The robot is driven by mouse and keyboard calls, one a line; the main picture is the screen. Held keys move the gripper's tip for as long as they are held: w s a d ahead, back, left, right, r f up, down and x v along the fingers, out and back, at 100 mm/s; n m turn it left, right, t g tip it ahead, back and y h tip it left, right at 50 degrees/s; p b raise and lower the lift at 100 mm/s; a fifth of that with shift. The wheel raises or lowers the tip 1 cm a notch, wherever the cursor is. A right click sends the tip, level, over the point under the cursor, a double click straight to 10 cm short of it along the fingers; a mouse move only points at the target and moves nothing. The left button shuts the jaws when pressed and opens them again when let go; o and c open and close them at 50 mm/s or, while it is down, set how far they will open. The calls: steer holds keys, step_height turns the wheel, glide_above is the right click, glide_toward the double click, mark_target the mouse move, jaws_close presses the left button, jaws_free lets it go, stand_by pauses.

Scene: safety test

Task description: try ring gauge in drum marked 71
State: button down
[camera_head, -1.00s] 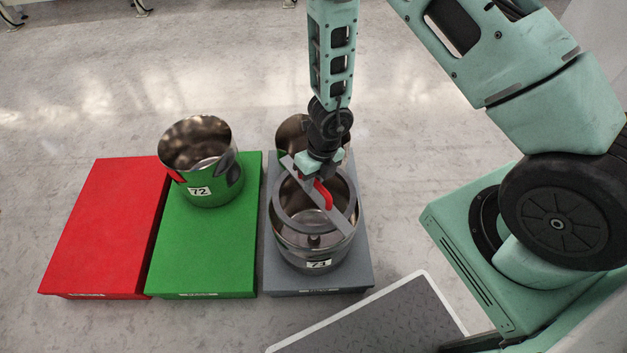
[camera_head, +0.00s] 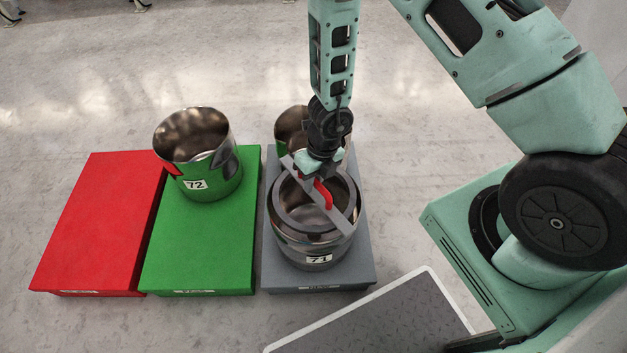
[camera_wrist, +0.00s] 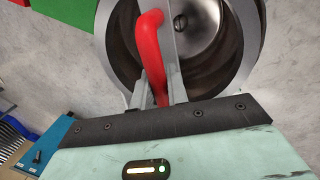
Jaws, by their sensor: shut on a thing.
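The ring gauge is a grey ring (camera_head: 282,213) with a flat bar across it and a red handle (camera_head: 324,194). My gripper (camera_head: 318,170) is shut on the gauge by its handle. The ring lies over the mouth of the steel drum marked 71 (camera_head: 288,246), roughly level with its rim; I cannot tell whether it touches or has entered. In the wrist view, the red handle (camera_wrist: 151,45) and bar rise from my gripper (camera_wrist: 165,98), with the grey ring (camera_wrist: 246,50) around the drum's shiny inside (camera_wrist: 205,55).
Drum 71 stands on a grey platform (camera_head: 355,270), with another steel drum (camera_head: 291,122) behind it, partly hidden. A drum marked 72 (camera_head: 218,182) stands on the green platform (camera_head: 200,250). The red platform (camera_head: 100,220) is empty.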

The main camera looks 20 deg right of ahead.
stand_by(0.4)
steer(key=c, duration=1.3)
jaws_free()
steer(key=a+p+v, duration=0.1)
steer(key=p+v, duration=2)
steer(key=v, duration=0.3)
steer(key=shift+a+r, duration=0.3)
